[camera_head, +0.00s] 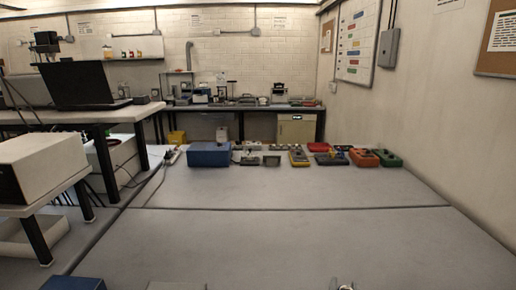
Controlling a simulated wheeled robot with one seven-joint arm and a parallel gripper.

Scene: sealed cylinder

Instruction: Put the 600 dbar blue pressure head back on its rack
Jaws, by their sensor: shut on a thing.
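I cannot make out the 600 dbar blue pressure head for certain. A blue box (208,155) stands at the back of the grey bench, left of the middle, and is large. A row of small grey pieces (282,147) sits at the back of the bench, right of the blue box; they are too small to tell whether this is the rack. My gripper is not clearly in view. A small metallic part (346,287) is cut off by the bottom edge, and I cannot tell what it is.
Yellow (298,157), red, orange (364,158) and green (388,159) handheld devices line the bench's back right. A dark blue object (73,284) is cut off at bottom left. A laptop (88,86) stands on the left table. The bench's middle (290,195) is clear.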

